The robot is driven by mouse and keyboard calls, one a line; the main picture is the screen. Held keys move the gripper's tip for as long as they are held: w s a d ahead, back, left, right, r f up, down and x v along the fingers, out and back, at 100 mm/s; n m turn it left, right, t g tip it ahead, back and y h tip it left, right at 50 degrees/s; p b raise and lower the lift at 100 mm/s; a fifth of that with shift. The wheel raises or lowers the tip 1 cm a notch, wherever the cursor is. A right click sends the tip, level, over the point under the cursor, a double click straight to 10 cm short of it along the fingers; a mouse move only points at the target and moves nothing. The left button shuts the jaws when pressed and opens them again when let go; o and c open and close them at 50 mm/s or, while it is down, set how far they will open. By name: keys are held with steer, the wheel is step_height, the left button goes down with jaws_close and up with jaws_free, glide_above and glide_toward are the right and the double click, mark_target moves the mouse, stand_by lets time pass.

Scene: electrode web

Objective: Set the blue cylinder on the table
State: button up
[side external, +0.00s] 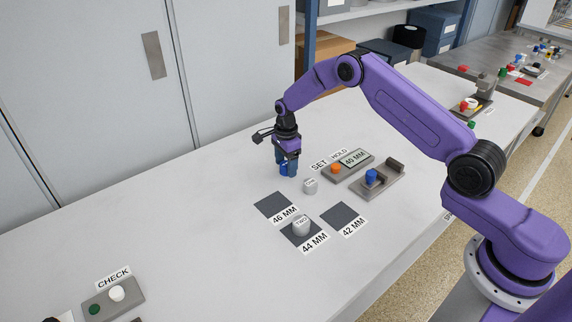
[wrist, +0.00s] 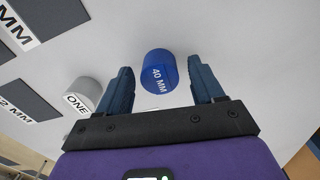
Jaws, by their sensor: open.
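The blue cylinder (wrist: 160,76), marked 40 MM, lies between the two fingers of my gripper (wrist: 160,66) in the wrist view. A gap shows on each side, so the fingers are open around it and not clamped on it. In the side view my gripper (side external: 287,170) points down low over the white table (side external: 190,215). The cylinder is hard to tell from the blue fingers there. It seems to be at table level, but its contact with the table is hidden.
A grey cylinder marked ONE (side external: 310,187) stands close by on the right. Another grey cylinder (side external: 301,227) stands on the 44 MM pad. The 46 MM pad (side external: 273,205) and 42 MM pad (side external: 342,217) are empty. A fixture (side external: 388,185) with a blue part is further right.

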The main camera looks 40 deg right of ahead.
mark_target(286, 164)
step_height(286, 164, up, 12)
steer(key=s+a+r+n, duration=0.6)
steer(key=s+a+n, duration=0.2)
steer(key=s+a+r+n, duration=0.2)
steer(key=s+n, duration=0.2)
steer(key=s, duration=0.2)
steer(key=s+a+r+n, duration=0.1)
steer(key=s+r+n, duration=0.1)
steer(key=s+n, duration=0.35)
steer(key=s+d+n, duration=0.3)
steer(key=s+n, duration=0.4)
steer(key=s, duration=0.6)
steer(key=s+d+r+n, duration=0.1)
steer(key=s+d+n, duration=0.3)
steer(key=s, duration=0.9)
steer(key=n, duration=0.3)
steer(key=shift+d+n, duration=0.3)
steer(key=shift+n, duration=0.05)
